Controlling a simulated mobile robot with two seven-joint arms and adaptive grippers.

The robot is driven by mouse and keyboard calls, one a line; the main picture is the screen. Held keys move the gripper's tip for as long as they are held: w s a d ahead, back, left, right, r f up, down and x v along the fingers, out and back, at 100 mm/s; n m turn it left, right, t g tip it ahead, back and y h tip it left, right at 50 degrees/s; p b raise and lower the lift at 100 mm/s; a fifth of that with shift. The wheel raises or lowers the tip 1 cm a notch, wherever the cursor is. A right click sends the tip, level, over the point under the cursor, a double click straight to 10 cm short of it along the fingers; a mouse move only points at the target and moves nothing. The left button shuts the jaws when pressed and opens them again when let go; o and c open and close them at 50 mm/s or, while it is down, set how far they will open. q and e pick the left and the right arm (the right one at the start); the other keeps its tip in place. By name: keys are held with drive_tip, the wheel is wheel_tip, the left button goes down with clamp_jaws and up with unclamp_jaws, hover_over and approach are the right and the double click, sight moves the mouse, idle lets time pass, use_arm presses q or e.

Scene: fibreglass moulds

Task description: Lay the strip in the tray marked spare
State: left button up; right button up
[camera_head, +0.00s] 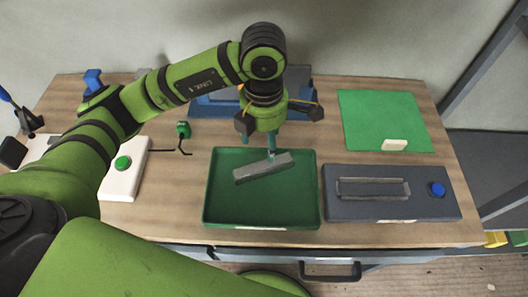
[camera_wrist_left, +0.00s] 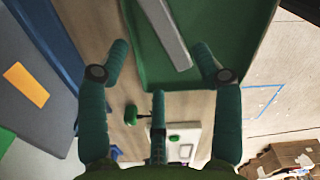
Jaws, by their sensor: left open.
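The strip (camera_head: 263,167), a grey bar, appears to lie at a slant in the green tray (camera_head: 215,208). The tray has a pale label on its front edge, too small to read. My left gripper (camera_head: 272,150) is open just above the strip's far side, its fingers pointing down. In the left wrist view the strip (camera_wrist_left: 166,33) lies beyond the spread fingers (camera_wrist_left: 160,62), with nothing between them, and the tray (camera_wrist_left: 148,70) is under it. My right gripper is not in view.
Right of the tray is a grey block (camera_head: 395,212) with a clear slotted piece and blue button. A green mat (camera_head: 375,115) lies behind it. A white panel with a green button (camera_head: 123,163) is at left. A blue-edged grey object (camera_head: 215,105) stands behind the gripper.

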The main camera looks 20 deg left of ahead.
use_arm(q)
drive_tip(key=shift+r, duration=1.7)
